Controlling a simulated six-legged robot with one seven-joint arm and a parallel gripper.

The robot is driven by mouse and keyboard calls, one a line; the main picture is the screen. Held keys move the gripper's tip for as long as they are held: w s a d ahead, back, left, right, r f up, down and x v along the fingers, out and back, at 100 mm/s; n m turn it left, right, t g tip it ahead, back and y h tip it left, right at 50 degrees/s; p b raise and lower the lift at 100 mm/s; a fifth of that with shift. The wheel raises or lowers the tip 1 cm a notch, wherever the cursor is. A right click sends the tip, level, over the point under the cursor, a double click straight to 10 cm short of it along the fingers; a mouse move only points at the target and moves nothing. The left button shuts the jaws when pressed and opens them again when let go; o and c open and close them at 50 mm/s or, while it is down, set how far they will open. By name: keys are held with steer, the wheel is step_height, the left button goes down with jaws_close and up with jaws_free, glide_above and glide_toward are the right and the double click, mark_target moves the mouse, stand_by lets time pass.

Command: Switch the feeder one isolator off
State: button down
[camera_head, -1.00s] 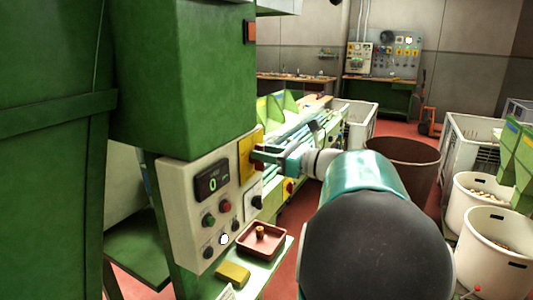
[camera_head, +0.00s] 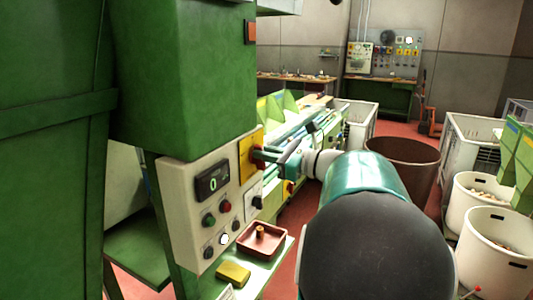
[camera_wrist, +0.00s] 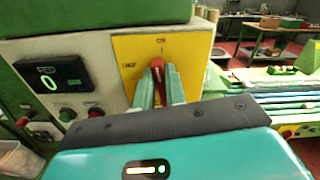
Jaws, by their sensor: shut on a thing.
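The isolator is a yellow plate (camera_head: 244,158) with a red rotary handle (camera_head: 258,160), on the right end of the pale control panel (camera_head: 198,225). In the wrist view, the yellow plate (camera_wrist: 193,50) carries small dark labels above and to the left of the handle, too small to read surely. The red handle (camera_wrist: 157,66) stands nearly upright there. My gripper (camera_head: 266,155) reaches the handle from the right. In the wrist view, my gripper (camera_wrist: 159,80) has one finger on each side of the handle and is shut on it.
A black display (camera_head: 212,183) reading 0 and several buttons sit left of the isolator. Below is a green shelf with a red tray (camera_head: 262,239) and a yellow block (camera_head: 233,273). A brown bin (camera_head: 402,165) and white tubs (camera_head: 497,240) stand to the right.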

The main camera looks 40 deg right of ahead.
steer(key=shift+s+a+f+n, duration=0.1)
steer(key=shift+a+f+n, duration=0.2)
steer(key=shift+n, duration=2.35)
steer(key=shift+s+a+f+n, duration=0.15)
steer(key=shift+f+n, duration=0.15)
steer(key=shift+n, duration=2.3)
steer(key=shift+a+f+n, duration=0.25)
steer(key=shift+f+n, duration=0.05)
steer(key=shift+n, duration=2.35)
steer(key=c, duration=1.4)
jaws_free()
steer(key=shift+c, duration=0.2)
steer(key=shift+s, duration=0.1)
steer(key=v, duration=1.3)
steer(key=shift+s, duration=0.35)
